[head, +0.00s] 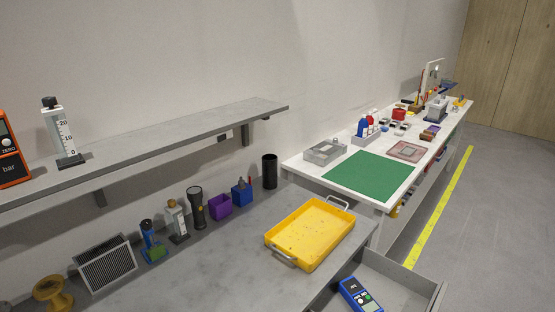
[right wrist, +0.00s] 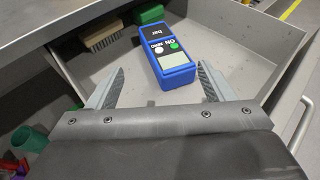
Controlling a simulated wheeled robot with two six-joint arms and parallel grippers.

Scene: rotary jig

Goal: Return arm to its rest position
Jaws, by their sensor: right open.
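My right gripper (right wrist: 158,88) shows in the right wrist view with its two fingers spread apart and nothing between them. It is above the front part of an open grey drawer (right wrist: 212,22). A blue meter (right wrist: 172,55) with a pale screen and the word "bar" lies in the drawer, just beyond the fingertips and apart from them. In the head view the same meter (head: 359,296) lies in the drawer (head: 400,272) at the bottom right. Neither gripper shows in the head view.
A yellow tray (head: 310,232) sits on the grey bench beside the drawer. A brush (right wrist: 100,34) and a green block (right wrist: 150,14) lie at the drawer's back left. A shelf (head: 160,140) runs above the bench. A white table with a green mat (head: 368,176) stands beyond.

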